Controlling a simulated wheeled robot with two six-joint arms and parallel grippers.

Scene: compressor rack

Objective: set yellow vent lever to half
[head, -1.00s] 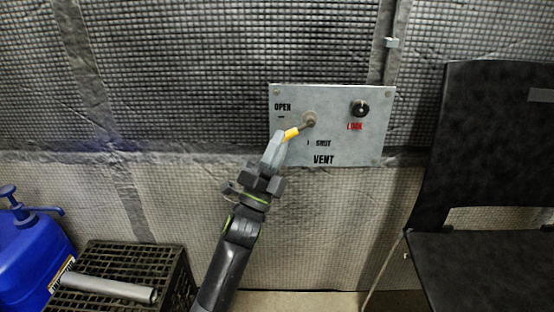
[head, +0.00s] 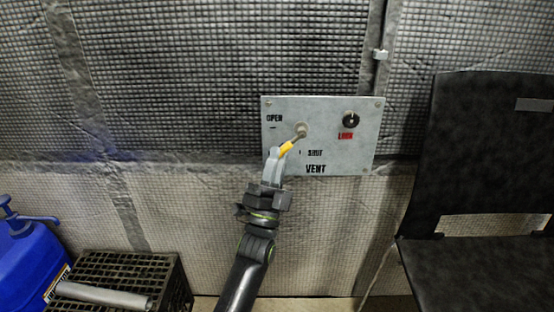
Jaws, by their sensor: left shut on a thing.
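The yellow vent lever (head: 286,147) is on a grey metal panel (head: 345,157) on the wall. Its shaft runs from a round pivot down and to the left, between the OPEN mark at the left and the SHUT mark below. My left gripper (head: 280,154) is shut on the lever's yellow grip and hides its lower end. A black lock knob (head: 350,120) sits at the panel's upper right above a red label. My right gripper is not in view.
A black chair (head: 480,170) stands at the right. A blue jug (head: 28,260) and a black crate (head: 125,268) with a grey tube (head: 103,295) on it are at the lower left. The wall around the panel is clear.

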